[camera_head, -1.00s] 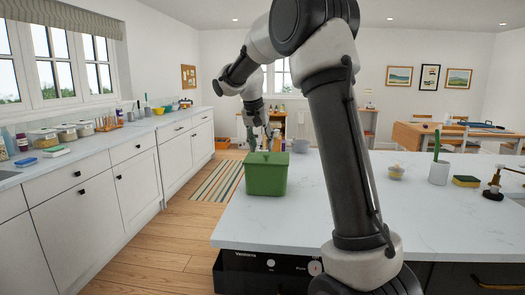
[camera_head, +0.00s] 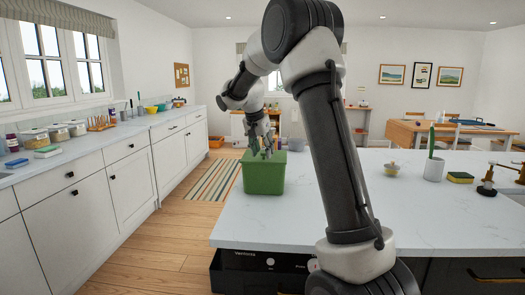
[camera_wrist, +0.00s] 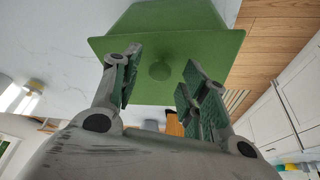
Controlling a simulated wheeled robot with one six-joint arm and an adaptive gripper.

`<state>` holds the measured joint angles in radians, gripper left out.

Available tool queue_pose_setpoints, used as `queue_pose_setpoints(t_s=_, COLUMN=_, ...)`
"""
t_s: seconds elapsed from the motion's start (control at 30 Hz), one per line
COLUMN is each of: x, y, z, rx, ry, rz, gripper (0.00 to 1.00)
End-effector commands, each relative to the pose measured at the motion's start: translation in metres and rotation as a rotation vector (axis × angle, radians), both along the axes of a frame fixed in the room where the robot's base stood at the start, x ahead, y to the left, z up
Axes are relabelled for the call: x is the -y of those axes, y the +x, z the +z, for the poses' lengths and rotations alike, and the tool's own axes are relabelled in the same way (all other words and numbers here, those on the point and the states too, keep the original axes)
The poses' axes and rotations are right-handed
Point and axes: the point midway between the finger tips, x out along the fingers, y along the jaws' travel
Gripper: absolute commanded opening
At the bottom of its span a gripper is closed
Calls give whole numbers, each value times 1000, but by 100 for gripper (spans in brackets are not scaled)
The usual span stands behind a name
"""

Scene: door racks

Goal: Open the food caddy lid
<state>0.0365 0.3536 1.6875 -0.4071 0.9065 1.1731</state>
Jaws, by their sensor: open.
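The green food caddy (camera_head: 264,177) stands on the left part of the white worktop, near its left edge. Its lid (camera_wrist: 130,50) lies flat and looks closed, with a round green knob (camera_wrist: 160,70) in the middle. My gripper (camera_head: 267,153) is over the caddy's top in the head view and hides part of the lid there. In the wrist view my gripper (camera_wrist: 155,85) is open, with one finger on each side of the knob. The knob shows between the fingers with gaps to both; I cannot tell how far beyond the fingertips it lies.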

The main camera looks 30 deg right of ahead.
Motion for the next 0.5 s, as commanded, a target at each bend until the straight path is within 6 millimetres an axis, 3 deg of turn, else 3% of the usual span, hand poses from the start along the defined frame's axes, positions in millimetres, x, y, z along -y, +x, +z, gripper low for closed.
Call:
queue_pose_setpoints(t_s=0.27, x=1, y=1, z=-3, rx=1, ry=1, rz=0, gripper=44)
queue_pose_setpoints(t_s=0.5, x=1, y=1, z=-2, rx=1, ry=1, rz=0, gripper=4)
